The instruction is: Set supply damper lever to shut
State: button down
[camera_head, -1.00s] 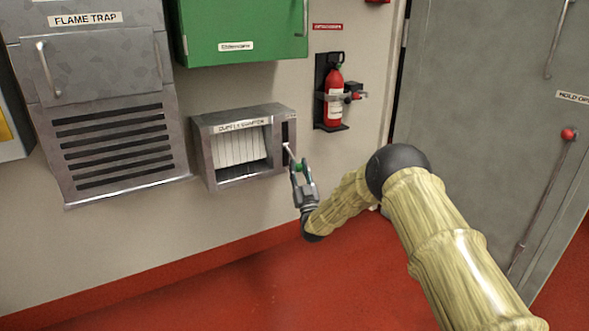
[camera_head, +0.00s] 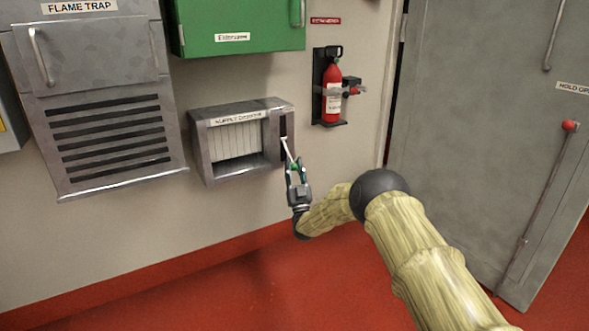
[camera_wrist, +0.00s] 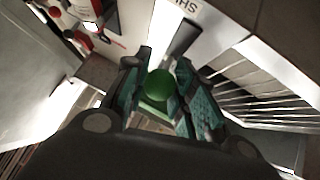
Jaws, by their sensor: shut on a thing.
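The supply damper (camera_head: 205,165) is a grey metal box on the wall with pale upright slats, in the middle of the head view. Its lever (camera_head: 287,148) is a thin light rod that comes out of a dark slot at the box's right side. The lever ends in a green knob (camera_wrist: 160,86). My gripper (camera_head: 295,168) is shut on the green knob, just in front of and below the slot. In the wrist view the knob sits between the two teal finger pads. Part of a label reading "SH" (camera_wrist: 187,6) shows above the fingers.
A red fire extinguisher (camera_head: 332,95) hangs to the right of the damper. A green cabinet (camera_head: 240,25) is above it and the flame trap (camera_head: 110,140) is to its left. A grey door (camera_head: 470,130) stands at the right. The red floor below is clear.

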jog(key=shift+w+a, duration=0.1)
jog(key=shift+a, duration=0.05)
jog(key=c, duration=1.1)
grip_release()
jog(key=shift+w+a+f, duration=0.1)
jog(key=shift+a, duration=0.1)
jog(key=shift+c, duration=0.2)
jog(key=shift+d, duration=0.3)
jog(key=v, duration=1.2)
